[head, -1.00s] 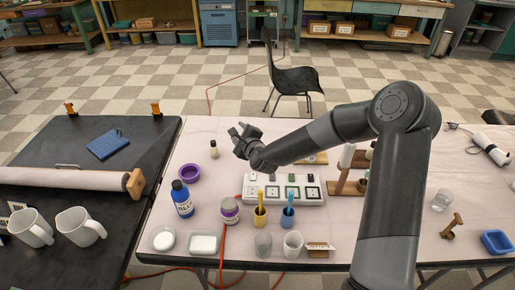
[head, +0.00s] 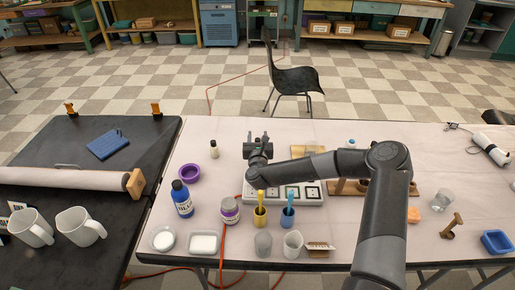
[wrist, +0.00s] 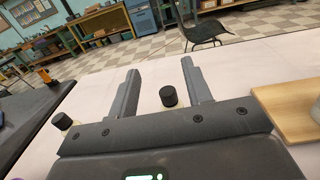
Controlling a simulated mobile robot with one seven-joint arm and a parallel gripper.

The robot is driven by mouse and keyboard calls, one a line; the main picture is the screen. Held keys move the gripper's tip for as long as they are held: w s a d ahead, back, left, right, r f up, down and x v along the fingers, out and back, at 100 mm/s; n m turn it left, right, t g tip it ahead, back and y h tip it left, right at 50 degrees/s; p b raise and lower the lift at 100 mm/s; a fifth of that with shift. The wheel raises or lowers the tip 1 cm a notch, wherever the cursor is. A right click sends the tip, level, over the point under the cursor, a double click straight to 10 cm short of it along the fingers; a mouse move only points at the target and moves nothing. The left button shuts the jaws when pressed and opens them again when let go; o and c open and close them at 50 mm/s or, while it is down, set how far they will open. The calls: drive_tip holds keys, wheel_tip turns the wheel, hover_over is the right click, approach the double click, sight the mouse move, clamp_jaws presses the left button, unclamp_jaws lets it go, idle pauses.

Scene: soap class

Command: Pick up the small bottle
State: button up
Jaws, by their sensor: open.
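My gripper (head: 258,136) is open and low over the pink-white table, fingers pointing to the far side. In the wrist view, a black-capped small bottle (wrist: 168,96) stands between the finger bases; its body is hidden by the gripper's front edge. The head view hides it behind my gripper. A second small bottle (head: 214,149), pale with a dark cap, stands to the left of my gripper. In the wrist view a black cap on a pale body (wrist: 62,121), likely this bottle, shows outside the left finger. Which bottle the task means I cannot tell.
A purple ring-shaped bowl (head: 189,173) and a blue bottle (head: 182,200) stand at left. A white panel (head: 310,193) lies below my arm. A wooden board (wrist: 290,112) lies right of my gripper. Cups and soap dishes line the near edge. The table beyond the fingers is clear.

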sight(258, 139)
wheel_tip(258, 139, down, 3)
drive_tip(key=shift+f, duration=0.1)
drive_tip(key=shift+w+f, duration=0.45)
drive_tip(key=shift+w, duration=1.05)
drive_tip(key=shift+c, duration=0.2)
clamp_jaws()
drive_tip(key=shift+r, duration=0.1)
